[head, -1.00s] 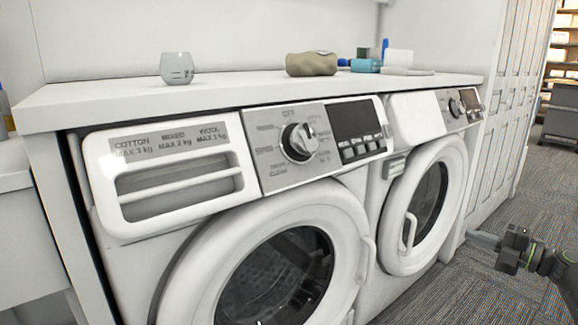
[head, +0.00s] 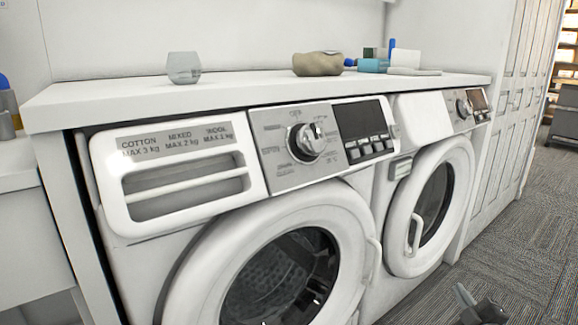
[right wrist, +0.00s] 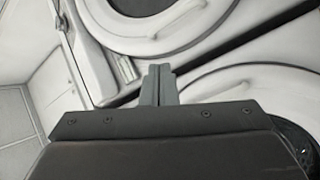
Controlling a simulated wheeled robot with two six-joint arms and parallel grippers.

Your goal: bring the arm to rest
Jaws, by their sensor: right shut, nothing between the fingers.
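My right gripper (head: 463,294) shows at the bottom right of the head view, low in front of the right-hand washing machine and above the carpet. Its fingers are together and empty, and it touches nothing that I can see. The right wrist view shows the same closed fingers (right wrist: 158,84), with the white machine fronts beyond them. Most of the right arm is below the head view's edge. My left gripper is not in view.
Two white front-loading machines, one near (head: 350,215) and one farther right (head: 466,205), stand under a white counter (head: 240,88). A glass (head: 184,68), a beige bowl (head: 318,64) and small bottles are on it. Grey carpet (head: 530,250) is open at the right.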

